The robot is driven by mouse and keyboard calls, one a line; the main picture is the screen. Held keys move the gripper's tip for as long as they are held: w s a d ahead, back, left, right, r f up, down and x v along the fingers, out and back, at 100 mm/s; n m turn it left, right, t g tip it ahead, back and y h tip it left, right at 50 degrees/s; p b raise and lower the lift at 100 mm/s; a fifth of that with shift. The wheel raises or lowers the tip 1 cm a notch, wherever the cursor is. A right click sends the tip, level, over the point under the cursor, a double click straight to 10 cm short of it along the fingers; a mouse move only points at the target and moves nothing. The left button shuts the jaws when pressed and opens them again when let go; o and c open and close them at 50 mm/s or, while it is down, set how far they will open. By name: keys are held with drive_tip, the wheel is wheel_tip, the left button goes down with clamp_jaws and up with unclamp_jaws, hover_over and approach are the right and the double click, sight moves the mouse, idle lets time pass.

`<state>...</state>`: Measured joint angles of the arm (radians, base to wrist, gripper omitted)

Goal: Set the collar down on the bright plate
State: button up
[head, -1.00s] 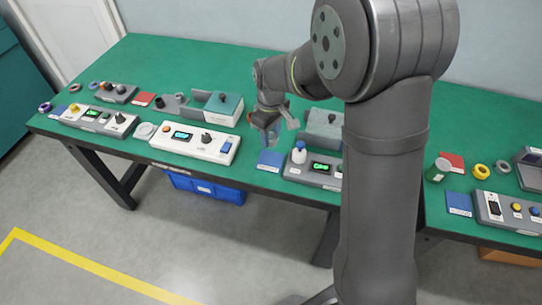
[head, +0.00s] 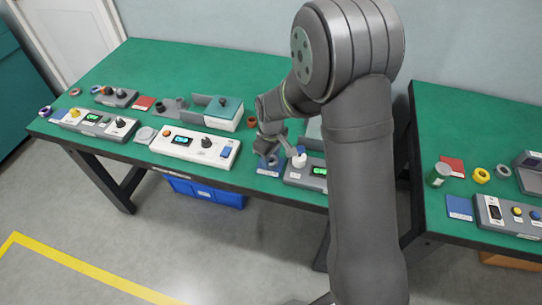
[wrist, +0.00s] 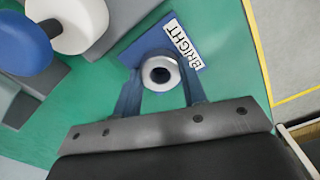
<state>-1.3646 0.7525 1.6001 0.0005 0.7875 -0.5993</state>
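The collar (wrist: 160,73), a pale grey ring with a dark hole, sits between the two blue fingertips of my gripper (wrist: 160,82) in the wrist view. The fingers appear closed against its sides. The bright plate (wrist: 205,45) is a blue square with a white BRIGHT label. It lies directly behind the collar in this view, and I cannot tell whether the collar touches it. In the head view my gripper (head: 269,159) points down over the plate (head: 262,173), near the table's front edge, and partly hides it.
A grey device (head: 305,179) with a green display and a white-and-blue knob (head: 299,157) stands close right of my gripper. A white control box (head: 190,146) stands to the left. A brown ring-like piece (head: 252,122) lies behind. The table's front edge is near.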

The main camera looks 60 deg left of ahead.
drive_tip(key=o, duration=0.4)
drive_tip(key=shift+o, duration=0.2)
drive_tip(key=shift+r, duration=0.1)
wheel_tip(320, 180, up, 12)
idle(0.4)
drive_tip(key=shift+f, duration=4.3)
